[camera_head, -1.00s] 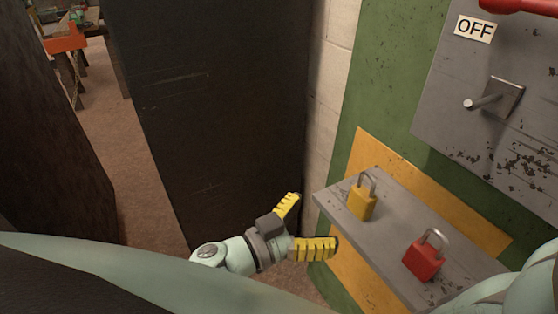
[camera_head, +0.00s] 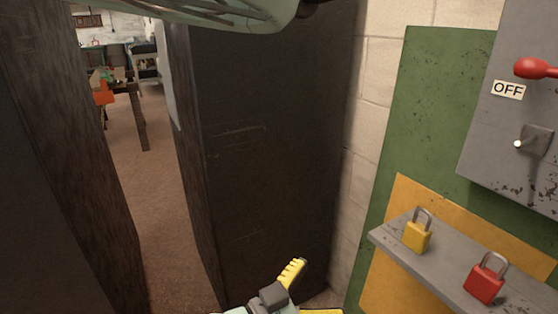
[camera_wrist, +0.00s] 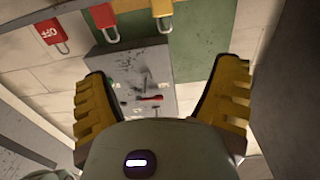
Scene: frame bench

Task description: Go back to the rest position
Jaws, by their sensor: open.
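My gripper (camera_head: 307,288) shows at the bottom of the head view, left of the shelf, with one yellow finger raised and the other cut off by the lower edge. In the wrist view my gripper (camera_wrist: 165,100) has its two yellow fingers wide apart with nothing between them. My gripper is apart from the padlocks.
A grey shelf (camera_head: 440,272) holds a yellow padlock (camera_head: 418,235) and a red padlock (camera_head: 485,280). Above it is a grey box (camera_head: 510,115) with a red handle (camera_head: 535,68), an OFF label (camera_head: 508,90) and a peg. A dark panel (camera_head: 265,150) stands left; open floor (camera_head: 160,200) lies beyond.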

